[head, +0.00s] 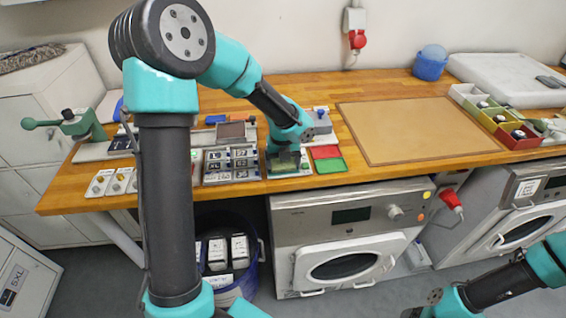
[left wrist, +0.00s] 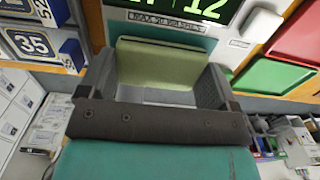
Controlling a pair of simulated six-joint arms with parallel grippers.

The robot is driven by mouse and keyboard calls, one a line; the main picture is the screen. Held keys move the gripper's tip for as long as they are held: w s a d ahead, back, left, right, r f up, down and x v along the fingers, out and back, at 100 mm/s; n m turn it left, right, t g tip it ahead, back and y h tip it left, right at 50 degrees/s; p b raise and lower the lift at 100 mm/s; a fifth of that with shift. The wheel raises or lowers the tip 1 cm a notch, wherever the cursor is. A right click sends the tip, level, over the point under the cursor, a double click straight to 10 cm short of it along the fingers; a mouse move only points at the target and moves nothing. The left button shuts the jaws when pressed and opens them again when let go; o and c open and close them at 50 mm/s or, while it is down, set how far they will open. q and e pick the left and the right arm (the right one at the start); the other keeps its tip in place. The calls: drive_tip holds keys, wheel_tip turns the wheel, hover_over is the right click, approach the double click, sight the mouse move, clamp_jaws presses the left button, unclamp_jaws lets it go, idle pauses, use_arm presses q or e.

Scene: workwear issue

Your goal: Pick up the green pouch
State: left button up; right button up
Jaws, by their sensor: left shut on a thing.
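My left gripper (head: 285,158) is over the near part of the wooden bench, among small panels and trays. In the left wrist view, my left gripper (left wrist: 158,85) is shut on the green pouch (left wrist: 155,66), a pale green piece held between its two grey fingers. The pouch's lower part is hidden by the gripper body. In the head view the pouch is mostly covered by the gripper, so any gap below it cannot be told. My right arm shows at the lower right; its gripper is out of the picture.
Red and green panels (head: 328,158) lie right of the left gripper, and a number-tile rack (head: 231,163) lies left. A display with green digits (left wrist: 180,12) is close beyond the pouch. A tan board (head: 410,130) lies bare at mid-bench. A coloured compartment tray (head: 497,122) stands at right.

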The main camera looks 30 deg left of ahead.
use_arm(q)
wheel_tip(320, 180, up, 2)
drive_tip(key=shift+r, duration=0.2)
drive_tip(key=s+d+r, duration=0.2)
drive_tip(key=s+d, duration=0.6)
drive_tip(key=s, duration=0.5)
drive_tip(key=shift+s+d+r, duration=0.15)
drive_tip(key=shift+s+d, duration=0.1)
drive_tip(key=shift+s, duration=0.1)
drive_tip(key=w+a+r, duration=0.1)
drive_tip(key=w+a, duration=0.2)
drive_tip(key=a, duration=0.7)
drive_tip(key=w+a+r, duration=0.2)
drive_tip(key=w+a, duration=0.1)
drive_tip(key=a, duration=0.8)
drive_tip(key=shift+w+a, duration=0.25)
drive_tip(key=shift+a, duration=0.05)
drive_tip(key=w+a, duration=0.3)
drive_tip(key=w+a+f, duration=0.1)
drive_tip(key=w+a, duration=0.7)
drive_tip(key=shift+w+a+f, duration=0.15)
drive_tip(key=shift+w+f, duration=0.05)
drive_tip(key=shift+f, duration=0.05)
